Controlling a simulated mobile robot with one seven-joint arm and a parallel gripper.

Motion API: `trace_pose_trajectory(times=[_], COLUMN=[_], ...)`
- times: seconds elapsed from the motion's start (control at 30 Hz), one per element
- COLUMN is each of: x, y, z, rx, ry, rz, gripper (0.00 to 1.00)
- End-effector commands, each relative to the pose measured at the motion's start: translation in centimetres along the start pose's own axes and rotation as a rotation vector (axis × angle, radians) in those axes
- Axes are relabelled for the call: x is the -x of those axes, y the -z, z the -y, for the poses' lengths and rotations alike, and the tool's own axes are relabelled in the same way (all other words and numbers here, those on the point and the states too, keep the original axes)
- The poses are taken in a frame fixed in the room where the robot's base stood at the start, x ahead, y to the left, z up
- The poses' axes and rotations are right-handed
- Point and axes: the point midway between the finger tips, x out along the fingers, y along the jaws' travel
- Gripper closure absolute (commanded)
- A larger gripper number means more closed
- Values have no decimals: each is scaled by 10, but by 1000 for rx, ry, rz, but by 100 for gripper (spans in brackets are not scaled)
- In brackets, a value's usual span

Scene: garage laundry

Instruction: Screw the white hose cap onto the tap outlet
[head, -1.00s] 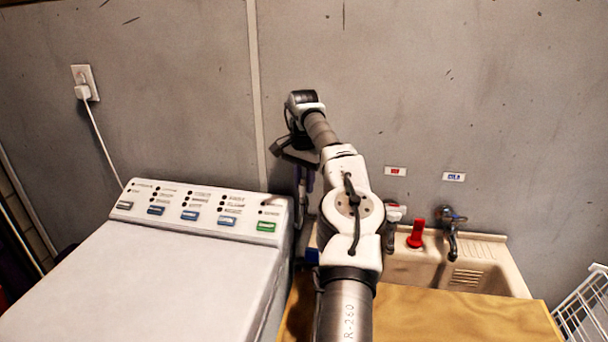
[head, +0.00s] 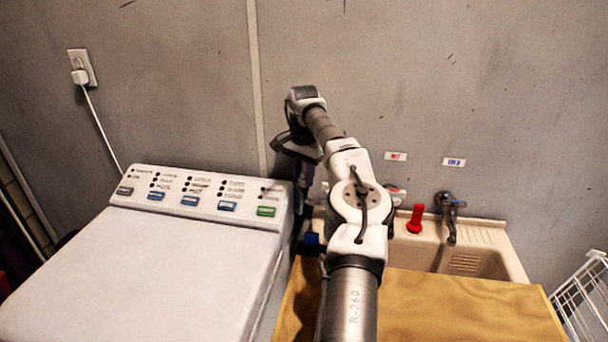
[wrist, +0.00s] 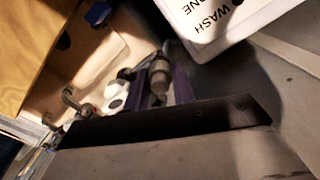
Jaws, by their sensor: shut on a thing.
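My gripper (wrist: 160,70) has two purple fingers, shut on a grey-beige cylindrical piece (wrist: 159,76) that looks like a hose end. I cannot tell whether this piece carries the white hose cap. A white round part with a dark opening (wrist: 115,96) shows just left of the fingers in the wrist view; what it is remains unclear. In the head view my gripper (head: 304,180) hangs between the washer and the sink, its held piece hidden. A dark tap (head: 450,218) with a downward spout stands at the sink's right. Another tap is mostly hidden behind my arm. A curved spout (wrist: 72,103) shows in the wrist view.
The washing machine (head: 180,255) stands left of my arm. The beige sink (head: 490,262) sits behind a wooden board (head: 450,315). A red upright piece (head: 415,219) stands at the sink, and a blue piece (head: 313,243) lies near its left end. A white rack (head: 585,300) is far right.

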Motion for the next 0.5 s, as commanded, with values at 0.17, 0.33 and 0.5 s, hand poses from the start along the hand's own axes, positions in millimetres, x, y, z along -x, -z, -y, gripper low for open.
trace_pose_trajectory(times=[0.17,0.33,0.5], x=[-2,-4,-2], y=[0,0,0], z=[0,0,0], rx=[-1,-1,-34], ry=[-1,-1,-1], rz=[0,0,0], gripper=[97,97,97])
